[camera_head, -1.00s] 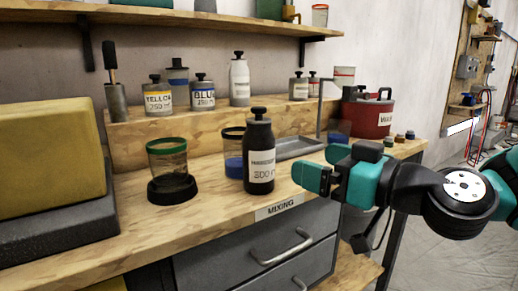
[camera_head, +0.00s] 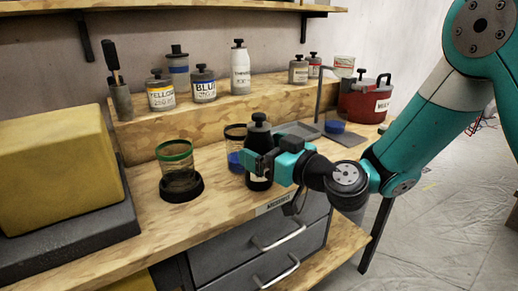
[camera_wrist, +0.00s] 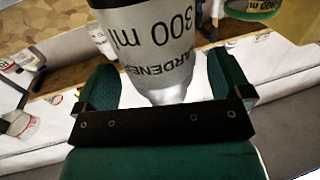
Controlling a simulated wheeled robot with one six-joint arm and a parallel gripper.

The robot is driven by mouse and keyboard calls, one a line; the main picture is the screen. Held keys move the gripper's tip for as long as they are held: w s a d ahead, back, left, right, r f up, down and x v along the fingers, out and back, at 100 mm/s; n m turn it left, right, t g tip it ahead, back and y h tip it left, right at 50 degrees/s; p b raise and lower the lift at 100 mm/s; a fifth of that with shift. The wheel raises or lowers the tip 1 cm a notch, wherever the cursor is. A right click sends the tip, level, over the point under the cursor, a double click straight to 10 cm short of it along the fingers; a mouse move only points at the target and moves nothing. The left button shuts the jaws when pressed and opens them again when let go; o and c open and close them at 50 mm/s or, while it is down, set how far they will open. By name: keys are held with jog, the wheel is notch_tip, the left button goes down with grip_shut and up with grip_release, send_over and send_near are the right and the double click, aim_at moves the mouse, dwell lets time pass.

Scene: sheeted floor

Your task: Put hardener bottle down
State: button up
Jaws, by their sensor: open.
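The hardener bottle (camera_head: 258,137) is black with a white label and a knob cap. It stands upright on the workbench by the bench's front edge. My gripper (camera_head: 262,161) is at the bottle's middle and hides most of its label. In the wrist view, the hardener bottle (camera_wrist: 155,40) with its "300 ml" label lies between the two green fingers of my gripper (camera_wrist: 158,80). The fingers are open, with a gap showing on each side of the bottle.
A green-rimmed cup (camera_head: 176,165) in a black holder stands left on the workbench (camera_head: 225,205). A dark-rimmed cup (camera_head: 235,132) is just behind the bottle. A red pot (camera_head: 362,103) is at right.

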jog(key=shift+p+x, duration=0.35)
jog(key=shift+x, duration=0.7)
jog(key=shift+c, duration=0.2)
jog(key=shift+r, duration=0.1)
jog(key=c, duration=1.3)
